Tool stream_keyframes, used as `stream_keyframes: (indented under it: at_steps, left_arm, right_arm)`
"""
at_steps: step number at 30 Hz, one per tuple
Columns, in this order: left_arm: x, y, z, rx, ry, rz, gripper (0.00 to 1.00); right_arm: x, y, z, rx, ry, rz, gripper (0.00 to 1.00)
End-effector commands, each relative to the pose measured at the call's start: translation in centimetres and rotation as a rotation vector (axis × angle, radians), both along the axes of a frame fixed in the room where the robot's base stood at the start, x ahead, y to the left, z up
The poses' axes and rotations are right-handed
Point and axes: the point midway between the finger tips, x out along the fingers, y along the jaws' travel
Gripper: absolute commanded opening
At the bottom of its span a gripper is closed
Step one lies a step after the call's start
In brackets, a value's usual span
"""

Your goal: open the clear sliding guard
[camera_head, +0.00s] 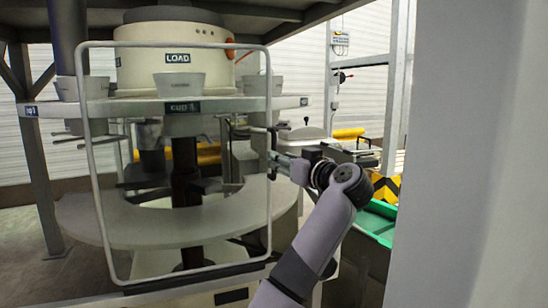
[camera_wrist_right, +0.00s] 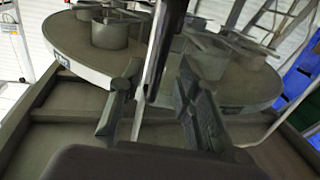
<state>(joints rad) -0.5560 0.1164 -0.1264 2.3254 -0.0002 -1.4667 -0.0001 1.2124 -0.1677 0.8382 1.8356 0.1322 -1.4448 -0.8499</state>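The clear sliding guard (camera_head: 269,215) is a see-through panel in a pale rounded tube frame, standing upright in front of the round machine in the head view. A dark handle (camera_head: 273,138) is at its right edge. My right gripper (camera_head: 274,158) is at that right edge, by the handle, with its arm coming from the lower right. In the right wrist view the two dark fingers (camera_wrist_right: 158,95) are spread apart. A dark upright bar (camera_wrist_right: 160,55) comes down between them; contact cannot be told. My left gripper is not in view.
Behind the guard are a round table (camera_head: 225,104) with several grey cups, a cream LOAD drum (camera_head: 145,65) and a lower curved grey tray (camera_head: 135,230). A green bin (camera_head: 378,222) and a yellow-black striped block (camera_head: 387,187) are at the right. A pale wall (camera_head: 470,150) fills the far right.

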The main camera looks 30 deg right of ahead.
Motion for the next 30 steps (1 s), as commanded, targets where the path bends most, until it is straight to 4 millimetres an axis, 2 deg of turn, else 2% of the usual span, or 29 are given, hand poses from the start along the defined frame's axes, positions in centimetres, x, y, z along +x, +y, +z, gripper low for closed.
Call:
stream_keyframes:
  at_steps: [3, 9, 20, 30]
  left_arm:
    - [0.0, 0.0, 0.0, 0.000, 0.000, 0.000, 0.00]
    - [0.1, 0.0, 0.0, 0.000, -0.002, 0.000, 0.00]
    - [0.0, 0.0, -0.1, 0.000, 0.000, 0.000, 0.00]
    - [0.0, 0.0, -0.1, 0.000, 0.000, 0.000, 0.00]
  right_arm:
    - [2.2, 0.1, 0.0, 0.001, 0.001, 0.004, 0.31]
    - [4.2, -0.2, 0.0, 0.001, 0.001, 0.000, 0.31]
    - [4.7, -0.2, 0.0, -0.001, 0.000, -0.001, 0.31]
    - [4.7, -0.2, 0.0, 0.000, 0.000, -0.001, 0.09]
